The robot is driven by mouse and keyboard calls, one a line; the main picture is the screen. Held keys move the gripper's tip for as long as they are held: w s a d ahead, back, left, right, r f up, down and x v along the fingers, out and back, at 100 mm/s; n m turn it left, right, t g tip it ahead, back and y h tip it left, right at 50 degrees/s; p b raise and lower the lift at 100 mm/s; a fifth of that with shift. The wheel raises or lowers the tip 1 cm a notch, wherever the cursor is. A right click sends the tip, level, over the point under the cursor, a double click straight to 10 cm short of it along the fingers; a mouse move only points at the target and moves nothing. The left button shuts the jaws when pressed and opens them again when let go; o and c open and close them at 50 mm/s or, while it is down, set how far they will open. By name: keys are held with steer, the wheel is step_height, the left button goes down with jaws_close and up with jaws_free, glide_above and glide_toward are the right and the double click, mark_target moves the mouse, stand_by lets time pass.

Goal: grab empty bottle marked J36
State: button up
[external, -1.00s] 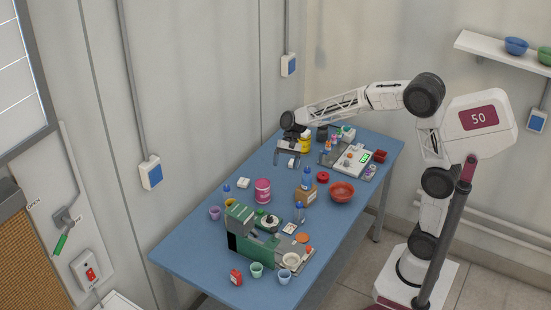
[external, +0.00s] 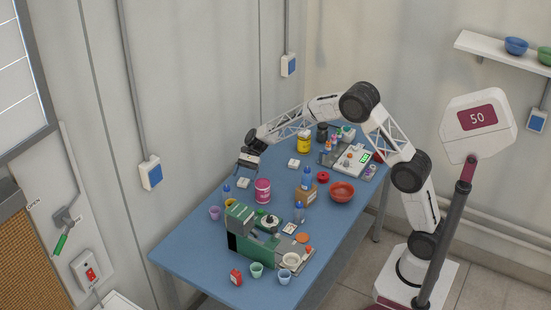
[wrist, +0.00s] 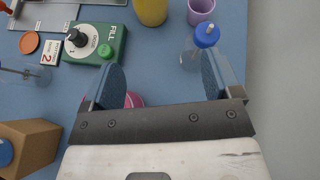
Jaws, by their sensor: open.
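A clear bottle with a blue cap (wrist: 207,36) stands just beyond my right fingertip in the wrist view. It seems to be the bottle (external: 227,192) at the table's back left edge in the external view. My gripper (wrist: 162,72) is open and empty, above the table; it also shows in the external view (external: 246,166). Another clear bottle (external: 299,213) stands right of the green machine. A third blue-capped bottle (external: 306,178) is at the cardboard box. No J36 marking is legible on any of them.
A pink tub (external: 263,191) is partly hidden under my gripper in the wrist view. A purple cup (external: 214,213), a yellow container (wrist: 151,10) and the green FILL unit (wrist: 95,43) are near the bottle. The box (wrist: 28,145) is at left.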

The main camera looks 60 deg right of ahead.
steer(key=m+y, duration=0.2)
glide_toward(228, 195)
steer(key=f, duration=0.1)
steer(key=w+f, duration=0.1)
steer(key=shift+w+a+f, duration=0.15)
steer(key=shift+a+f, duration=0.15)
steer(key=shift+x, duration=1.3)
steer(key=shift+x, duration=2.6)
steer(key=shift+f, duration=0.1)
steer(key=c, duration=1)
steer(key=shift+r, duration=5)
